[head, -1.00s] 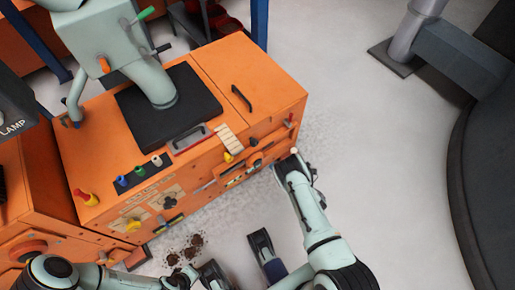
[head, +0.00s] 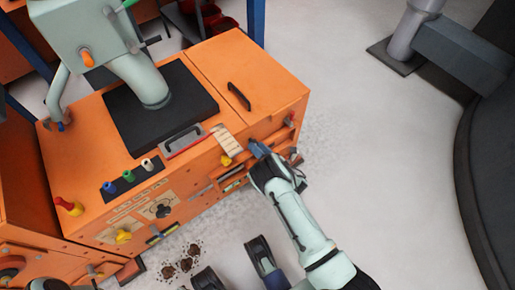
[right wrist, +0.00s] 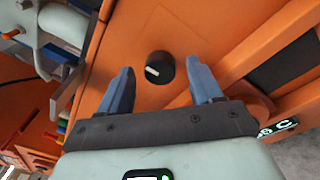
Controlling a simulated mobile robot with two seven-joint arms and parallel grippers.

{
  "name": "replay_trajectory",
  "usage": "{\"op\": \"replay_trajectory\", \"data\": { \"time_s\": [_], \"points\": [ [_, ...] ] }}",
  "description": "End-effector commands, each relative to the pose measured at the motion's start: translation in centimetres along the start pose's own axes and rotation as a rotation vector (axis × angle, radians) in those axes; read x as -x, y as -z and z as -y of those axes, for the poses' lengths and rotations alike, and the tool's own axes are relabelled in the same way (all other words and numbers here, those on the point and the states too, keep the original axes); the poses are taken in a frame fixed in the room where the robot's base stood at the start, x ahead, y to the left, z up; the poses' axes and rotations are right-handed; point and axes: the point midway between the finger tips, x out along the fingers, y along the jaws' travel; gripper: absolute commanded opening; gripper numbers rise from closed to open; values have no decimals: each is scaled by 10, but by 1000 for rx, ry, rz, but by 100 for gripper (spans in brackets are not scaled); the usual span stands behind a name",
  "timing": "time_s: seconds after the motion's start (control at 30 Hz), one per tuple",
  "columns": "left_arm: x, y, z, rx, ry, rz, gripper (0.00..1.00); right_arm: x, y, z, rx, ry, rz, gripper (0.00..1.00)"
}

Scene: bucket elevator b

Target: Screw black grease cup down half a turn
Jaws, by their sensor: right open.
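The black grease cup (right wrist: 165,77), a round black piece with a white mark on its face, sits on an orange panel in the right wrist view. My right gripper (right wrist: 160,66) is open, its two blue-grey fingers on either side of the cup in the picture. I see no finger touching it, and the depth gap is hard to judge. In the head view my right gripper (head: 257,149) is at the right part of the orange cabinet's front (head: 205,160). The cup cannot be made out there, with the gripper over that area.
A black knob (head: 162,211) and yellow knob (head: 124,237) are on the cabinet's front. A beige ribbed piece (head: 227,143) lies at the edge beside my right gripper. Grey floor (head: 390,150) to the right is clear.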

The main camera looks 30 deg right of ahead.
Motion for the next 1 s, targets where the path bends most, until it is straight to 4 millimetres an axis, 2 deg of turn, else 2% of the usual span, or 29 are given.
{"op": "replay_trajectory", "data": {
  "time_s": [0.37, 0.53, 0.77, 1.0],
  "points": [
    [-2, -4, 3, 4, 6, 13, 0, -6, 0, 0, 0, 1, 0, 65],
    [-2, -4, 3, 4, 5, 13, 0, -6, 0, 0, 0, 1, 0, 9],
    [-2, -3, 2, 3, 4, 11, 0, -6, 0, 0, -8, 0, 0, 9],
    [3, 2, -2, -2, -4, -7, 0, -5, 0, 0, -89, -6, 6, 9]
  ]
}}
